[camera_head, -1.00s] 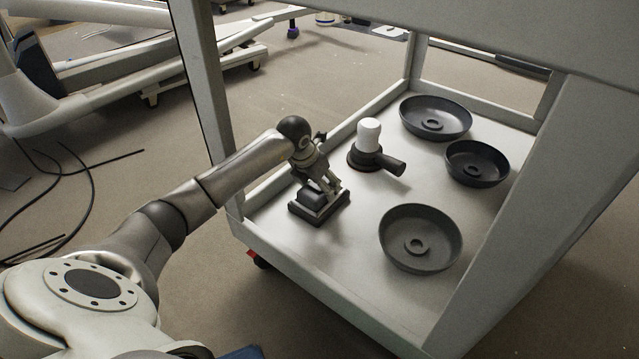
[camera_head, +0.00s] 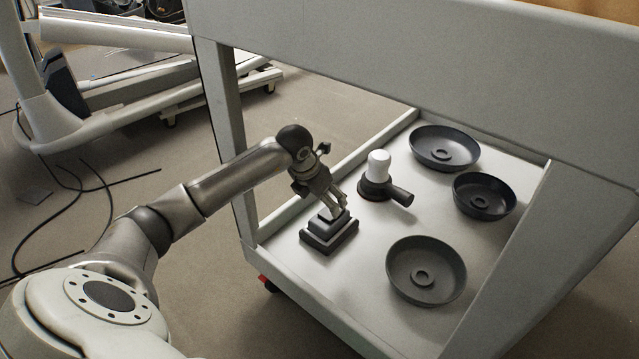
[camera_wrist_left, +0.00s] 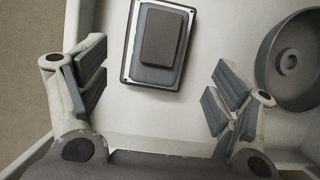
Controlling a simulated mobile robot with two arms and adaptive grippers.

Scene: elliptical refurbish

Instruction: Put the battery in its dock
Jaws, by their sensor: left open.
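A dark rectangular block (camera_head: 327,221), which looks like the battery, sits on a low black base (camera_head: 325,246), which looks like its dock, on the cart's lower shelf. In the left wrist view the block (camera_wrist_left: 161,38) lies inside the light-edged frame of the dock (camera_wrist_left: 135,83), and a small green spot shows beside it. My left gripper (camera_head: 338,205) is above the dock, fingers pointing down. My right gripper is not in view.
A black holder with a white-topped cylinder (camera_head: 379,162) stands right of the dock. Three round dark dishes (camera_head: 445,148) (camera_head: 484,197) (camera_head: 426,271) stand further right. The upper part of the cart (camera_head: 400,60) and its posts frame the shelf.

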